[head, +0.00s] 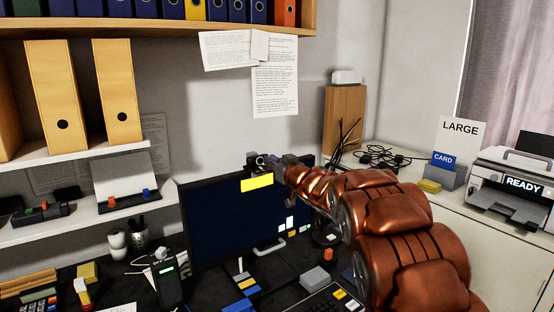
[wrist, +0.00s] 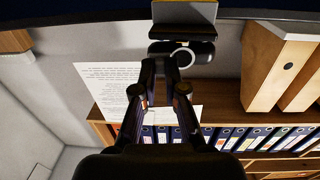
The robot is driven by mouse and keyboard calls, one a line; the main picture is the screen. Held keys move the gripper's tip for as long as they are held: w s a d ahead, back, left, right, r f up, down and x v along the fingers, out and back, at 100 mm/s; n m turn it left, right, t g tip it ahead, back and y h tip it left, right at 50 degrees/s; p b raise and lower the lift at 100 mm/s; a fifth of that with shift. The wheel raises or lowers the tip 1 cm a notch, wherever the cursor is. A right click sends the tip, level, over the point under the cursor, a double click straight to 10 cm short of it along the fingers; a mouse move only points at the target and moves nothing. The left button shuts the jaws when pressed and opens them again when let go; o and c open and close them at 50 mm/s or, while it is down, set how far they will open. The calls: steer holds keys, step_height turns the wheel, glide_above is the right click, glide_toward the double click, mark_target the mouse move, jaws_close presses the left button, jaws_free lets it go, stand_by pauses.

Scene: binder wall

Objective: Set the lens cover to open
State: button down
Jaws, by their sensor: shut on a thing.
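A small dark webcam (head: 252,161) sits on the top edge of the monitor (head: 225,222). Its round lens ring shows pale in the wrist view (wrist: 182,57), where the picture is upside down. My gripper (head: 277,164) is at the webcam's right side in the head view. In the wrist view my gripper's fingertips (wrist: 159,63) are close together at the webcam body (wrist: 196,47), beside the ring. They are shut on a small dark part there, seemingly the lens cover. The fingers hide most of it, so its exact position is unclear.
A yellow note (head: 257,184) is stuck on the monitor below the webcam. Papers (head: 275,80) hang on the wall above. Shelves with binders (head: 120,78) stand at left. A printer (head: 515,180) and cables (head: 385,157) are at right. The desk below is cluttered.

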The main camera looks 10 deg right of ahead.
steer(key=c, duration=1.2)
jaws_free()
steer(key=shift+s, duration=0.1)
steer(key=v, duration=1.2)
